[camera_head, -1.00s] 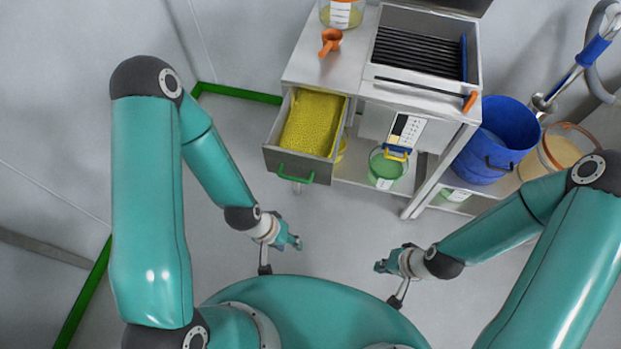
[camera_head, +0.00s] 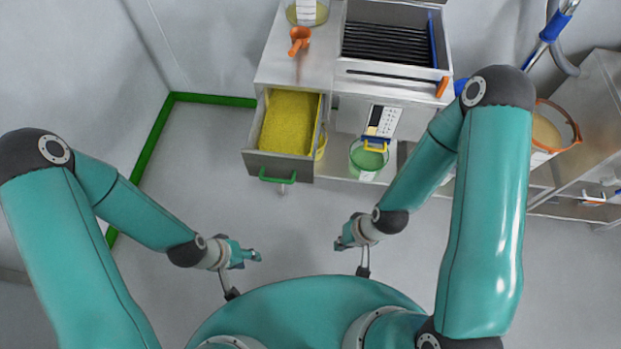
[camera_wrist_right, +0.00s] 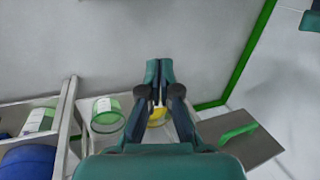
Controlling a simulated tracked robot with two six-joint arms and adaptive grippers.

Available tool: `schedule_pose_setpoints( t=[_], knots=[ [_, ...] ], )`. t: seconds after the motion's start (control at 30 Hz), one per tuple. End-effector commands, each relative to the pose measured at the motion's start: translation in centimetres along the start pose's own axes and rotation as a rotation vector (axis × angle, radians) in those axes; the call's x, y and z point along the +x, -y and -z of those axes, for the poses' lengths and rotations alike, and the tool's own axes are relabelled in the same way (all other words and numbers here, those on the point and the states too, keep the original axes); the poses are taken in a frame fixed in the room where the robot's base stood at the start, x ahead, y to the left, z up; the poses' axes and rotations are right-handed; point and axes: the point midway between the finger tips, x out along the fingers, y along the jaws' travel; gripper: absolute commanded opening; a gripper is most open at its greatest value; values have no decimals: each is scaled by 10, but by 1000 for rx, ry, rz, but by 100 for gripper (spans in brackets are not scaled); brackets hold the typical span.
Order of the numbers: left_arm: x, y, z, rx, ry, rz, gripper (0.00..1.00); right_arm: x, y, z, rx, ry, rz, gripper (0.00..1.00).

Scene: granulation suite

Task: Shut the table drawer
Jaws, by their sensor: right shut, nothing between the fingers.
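The table drawer (camera_head: 281,166) stands pulled out of the steel table (camera_head: 292,72), at the left of its front. It holds yellow granules and has a green handle (camera_head: 278,178) on its front. In the right wrist view the drawer front (camera_wrist_right: 255,150) and the green handle (camera_wrist_right: 238,134) show at lower right. My right gripper (camera_head: 341,244) is shut and empty, in front of the table and apart from the drawer, below and right of the handle. My left gripper (camera_head: 256,256) is also apart from the drawer, below the handle in the head view; its finger gap is unclear.
An orange scoop (camera_head: 299,40) and a clear jar (camera_head: 306,12) stand on the tabletop beside a black-slatted unit (camera_head: 390,44). A bucket (camera_head: 546,132) stands at right. The floor before the drawer is clear.

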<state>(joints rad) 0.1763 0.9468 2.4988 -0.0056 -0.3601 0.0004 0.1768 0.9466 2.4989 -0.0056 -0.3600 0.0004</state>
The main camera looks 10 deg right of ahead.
Motion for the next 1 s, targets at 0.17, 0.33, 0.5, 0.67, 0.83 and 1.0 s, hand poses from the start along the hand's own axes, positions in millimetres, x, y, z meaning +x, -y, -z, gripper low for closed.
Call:
schedule_pose_setpoints(
  t=[0.17, 0.33, 0.5, 0.67, 0.83, 1.0],
  knots=[
    [12, 4, 0, 0, 0, 0, 40, 8, -4, 11, -60, -40, 12, 0],
    [53, 19, 0, 0, 0, 0, 40, 34, 2, 51, -322, -205, 52, 0],
    [117, 42, 1, 0, 0, 0, 40, 46, -5, 113, -779, -513, 57, 0],
    [178, 64, 1, 0, 0, 0, 40, 37, -4, 152, -1264, -852, -19, 0],
    [239, 86, 1, 0, 0, 0, 40, 21, 0, 156, -1745, -1195, -173, 0],
    [282, 102, 2, 0, 0, 0, 40, 9, 2, 133, -2110, -1463, -335, 0]
  ],
)
